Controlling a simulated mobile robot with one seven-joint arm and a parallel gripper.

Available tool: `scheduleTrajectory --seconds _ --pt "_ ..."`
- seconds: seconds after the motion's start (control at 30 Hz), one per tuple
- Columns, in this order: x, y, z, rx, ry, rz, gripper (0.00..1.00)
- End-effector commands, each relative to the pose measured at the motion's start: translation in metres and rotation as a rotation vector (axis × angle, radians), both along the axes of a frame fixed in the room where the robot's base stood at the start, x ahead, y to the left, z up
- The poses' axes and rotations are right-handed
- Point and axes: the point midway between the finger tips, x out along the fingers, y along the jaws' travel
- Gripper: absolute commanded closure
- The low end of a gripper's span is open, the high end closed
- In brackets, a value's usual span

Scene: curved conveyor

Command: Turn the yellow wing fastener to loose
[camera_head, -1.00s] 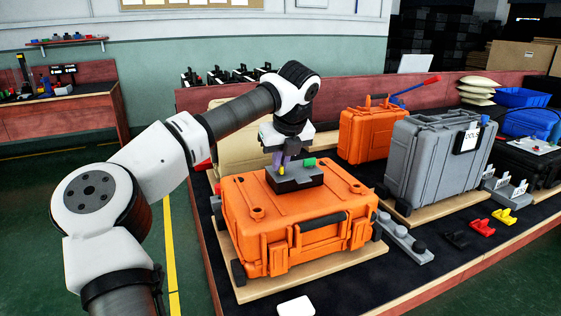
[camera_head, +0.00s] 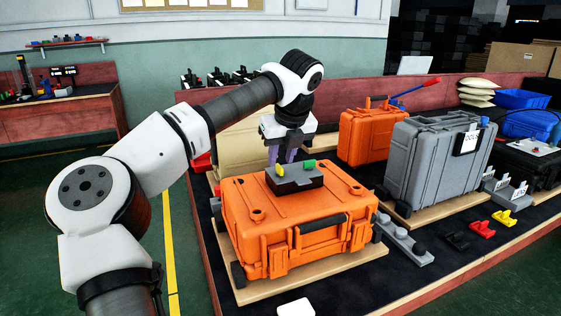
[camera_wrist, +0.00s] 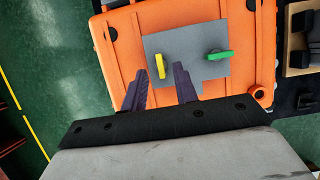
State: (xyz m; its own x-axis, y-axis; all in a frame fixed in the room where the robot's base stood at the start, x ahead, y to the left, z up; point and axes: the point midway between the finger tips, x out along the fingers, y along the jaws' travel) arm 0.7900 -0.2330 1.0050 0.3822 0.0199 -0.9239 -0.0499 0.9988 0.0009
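The yellow wing fastener (camera_head: 279,169) stands on a dark block (camera_head: 295,182) on top of the orange case (camera_head: 300,212). In the wrist view, the yellow fastener (camera_wrist: 160,66) points roughly up and down the picture. A green wing fastener (camera_head: 309,164) sits to its right on the same block; in the wrist view (camera_wrist: 220,54) it lies nearly crosswise. My gripper (camera_head: 281,158) is above and behind the yellow fastener. In the wrist view its two purple fingers (camera_wrist: 161,74) are apart, with nothing between them but the view of the yellow fastener's near end.
A grey case (camera_head: 430,160) stands to the right, with another orange case (camera_head: 365,135) behind it. Grey, black, red and yellow small parts (camera_head: 480,228) lie along the bench front. A white item (camera_head: 296,307) lies at the front edge.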

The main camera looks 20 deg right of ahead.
Motion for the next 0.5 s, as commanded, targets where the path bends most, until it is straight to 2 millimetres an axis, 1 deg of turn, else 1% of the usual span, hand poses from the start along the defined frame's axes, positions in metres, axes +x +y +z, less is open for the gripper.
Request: scheduleTrajectory --seconds 0.03,0.1,0.3,0.4,0.5 --pt "-0.004 -0.001 0.012 -0.002 -0.004 -0.001 0.71" --pt "-0.010 -0.001 0.027 -0.001 -0.005 0.001 0.71" --pt "-0.028 -0.002 0.069 -0.003 -0.002 0.000 0.71" --pt "-0.035 -0.003 0.086 -0.004 -0.002 -0.002 0.71" --pt "-0.039 -0.003 0.097 -0.003 -0.001 -0.001 0.71"
